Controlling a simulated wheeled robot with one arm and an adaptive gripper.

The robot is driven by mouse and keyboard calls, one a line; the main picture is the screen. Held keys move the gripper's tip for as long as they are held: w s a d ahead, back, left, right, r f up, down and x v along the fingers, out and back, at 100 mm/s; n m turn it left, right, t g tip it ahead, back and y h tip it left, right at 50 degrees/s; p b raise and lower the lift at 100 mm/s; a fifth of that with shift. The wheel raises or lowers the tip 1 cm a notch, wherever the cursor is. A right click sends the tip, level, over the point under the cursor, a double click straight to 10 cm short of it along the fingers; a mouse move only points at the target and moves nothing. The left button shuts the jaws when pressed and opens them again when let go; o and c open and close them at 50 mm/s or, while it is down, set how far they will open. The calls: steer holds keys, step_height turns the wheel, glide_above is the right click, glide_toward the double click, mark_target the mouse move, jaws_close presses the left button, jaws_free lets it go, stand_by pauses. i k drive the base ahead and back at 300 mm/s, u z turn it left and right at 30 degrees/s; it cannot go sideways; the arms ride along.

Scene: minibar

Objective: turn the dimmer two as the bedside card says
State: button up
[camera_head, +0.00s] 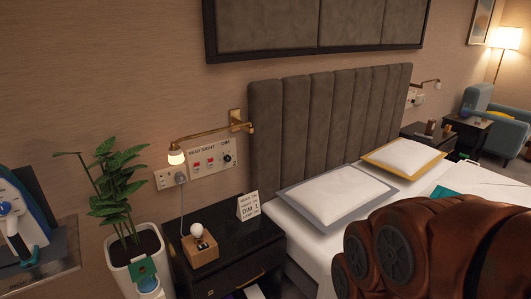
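A pale wall panel (205,161) left of the headboard is labelled READ, NIGHT and DIM. I cannot make out the knob's setting. A white bedside card (248,206) stands on the black nightstand (222,250); its large bottom line reads DIM 1, and the smaller lines above are hard to read. Another small wall plate (418,100) shows beyond the bed, too small to read. I cannot tell which control is dimmer two. My gripper is not in view.
A lit brass wall lamp (177,157) hangs left of the panel, above a socket with a plugged-in cord. A wooden block with a white bulb (197,231) sits on the nightstand. A potted plant (130,245) stands left. The bed's lower right is hidden.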

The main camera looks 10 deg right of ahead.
mark_target(227, 158)
steer(key=z, duration=0.15)
steer(key=i, duration=0.7)
steer(key=u, duration=0.6)
steer(key=i, duration=0.65)
steer(key=u, duration=0.55)
